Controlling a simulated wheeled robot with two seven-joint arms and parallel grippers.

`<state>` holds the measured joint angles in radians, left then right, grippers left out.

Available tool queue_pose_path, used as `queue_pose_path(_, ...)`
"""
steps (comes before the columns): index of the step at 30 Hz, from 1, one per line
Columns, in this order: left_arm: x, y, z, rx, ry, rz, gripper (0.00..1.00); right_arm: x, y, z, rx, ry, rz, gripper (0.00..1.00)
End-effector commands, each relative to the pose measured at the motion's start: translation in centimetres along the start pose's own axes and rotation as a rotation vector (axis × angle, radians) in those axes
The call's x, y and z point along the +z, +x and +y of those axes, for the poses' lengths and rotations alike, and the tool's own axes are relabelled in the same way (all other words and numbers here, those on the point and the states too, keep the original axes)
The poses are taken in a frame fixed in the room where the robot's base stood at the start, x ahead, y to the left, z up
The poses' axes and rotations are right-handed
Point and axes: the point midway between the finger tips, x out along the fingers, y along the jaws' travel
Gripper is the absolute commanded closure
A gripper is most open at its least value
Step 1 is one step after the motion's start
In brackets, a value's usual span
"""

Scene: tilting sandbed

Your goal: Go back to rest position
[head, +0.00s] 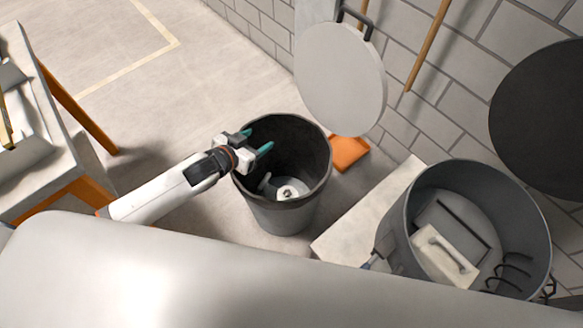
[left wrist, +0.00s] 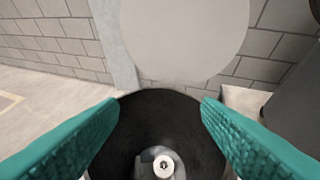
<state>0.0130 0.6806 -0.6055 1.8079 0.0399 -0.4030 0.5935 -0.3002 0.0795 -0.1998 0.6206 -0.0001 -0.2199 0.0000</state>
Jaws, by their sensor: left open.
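My left gripper (head: 255,143) is open, its two teal fingers apart, over the left rim of a dark grey bucket (head: 283,215). Nothing is between the fingers. In the left wrist view the fingers (left wrist: 160,125) spread to both sides of the bucket (left wrist: 130,118). A white roll-like thing (head: 288,192) lies on the bucket's floor, and it also shows in the left wrist view (left wrist: 163,166). My right gripper does not show.
A wider grey tub (head: 398,215) on the right holds a white-handled float (head: 441,255) and other tools. A pale round lid (head: 340,80) is by the brick wall. An orange thing (head: 349,152) lies behind the bucket. A table (head: 62,185) stands at left.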

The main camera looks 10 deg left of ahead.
Motion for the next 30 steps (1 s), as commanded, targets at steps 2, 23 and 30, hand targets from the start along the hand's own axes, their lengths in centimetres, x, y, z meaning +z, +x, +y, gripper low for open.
queue_pose_path(2,-0.1,-1.4,0.0,0.000,0.000,0.002,0.41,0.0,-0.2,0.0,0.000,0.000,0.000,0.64)
queue_pose_path(23,0.1,-3.2,0.0,0.000,-0.001,-0.001,0.41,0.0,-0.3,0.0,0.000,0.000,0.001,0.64)
queue_pose_path(30,-6.5,-1.4,2.9,0.091,-0.018,0.107,0.41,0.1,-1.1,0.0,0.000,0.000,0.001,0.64)
